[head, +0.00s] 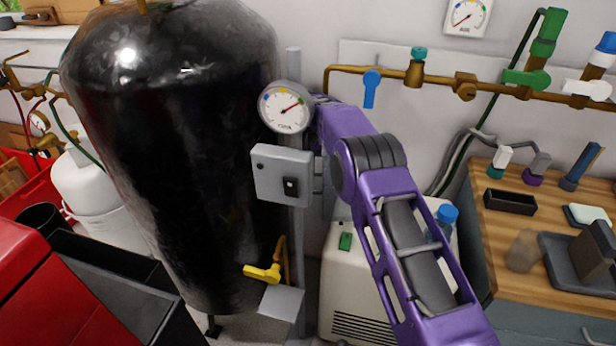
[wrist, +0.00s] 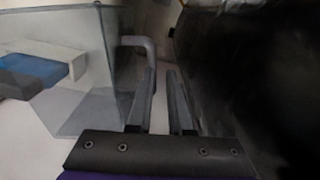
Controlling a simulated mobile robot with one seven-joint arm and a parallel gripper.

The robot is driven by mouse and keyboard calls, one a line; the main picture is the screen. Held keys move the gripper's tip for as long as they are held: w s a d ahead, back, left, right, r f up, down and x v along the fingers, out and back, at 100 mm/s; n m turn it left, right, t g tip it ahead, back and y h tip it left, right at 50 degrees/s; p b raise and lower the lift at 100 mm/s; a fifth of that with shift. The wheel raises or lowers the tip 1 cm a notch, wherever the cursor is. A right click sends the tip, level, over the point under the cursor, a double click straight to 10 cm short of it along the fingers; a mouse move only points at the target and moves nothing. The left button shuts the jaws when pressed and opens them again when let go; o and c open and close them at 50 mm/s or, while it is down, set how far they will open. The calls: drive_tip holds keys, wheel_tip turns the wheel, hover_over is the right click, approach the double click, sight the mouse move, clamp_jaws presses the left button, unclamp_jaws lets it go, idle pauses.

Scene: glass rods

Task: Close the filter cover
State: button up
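A see-through, grey-tinted panel or box with a grey bar handle (wrist: 140,42) shows at the left of the wrist view; it looks like the filter cover (wrist: 88,75), but I cannot tell for sure. My gripper (wrist: 162,72) is open with a narrow gap and nothing visible between the fingers. Its left fingertip is close to the handle's lower right end; I cannot tell whether they touch. In the head view my purple arm reaches back behind the gauge (head: 286,107), and my gripper is hidden there. I cannot make out the cover in that view.
A large black tank (head: 170,150) fills the left of the head view; a dark curved surface (wrist: 250,80) is close on the gripper's right. A grey switch box (head: 283,175) is beside my arm. A white machine (head: 345,290) and wooden bench (head: 510,265) are lower right.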

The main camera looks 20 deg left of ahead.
wheel_tip(320, 180, up, 20)
drive_tip(key=p, duration=1)
drive_tip(key=shift+f, duration=0.15)
idle(1.0)
drive_tip(key=shift+w, duration=0.1)
idle(0.3)
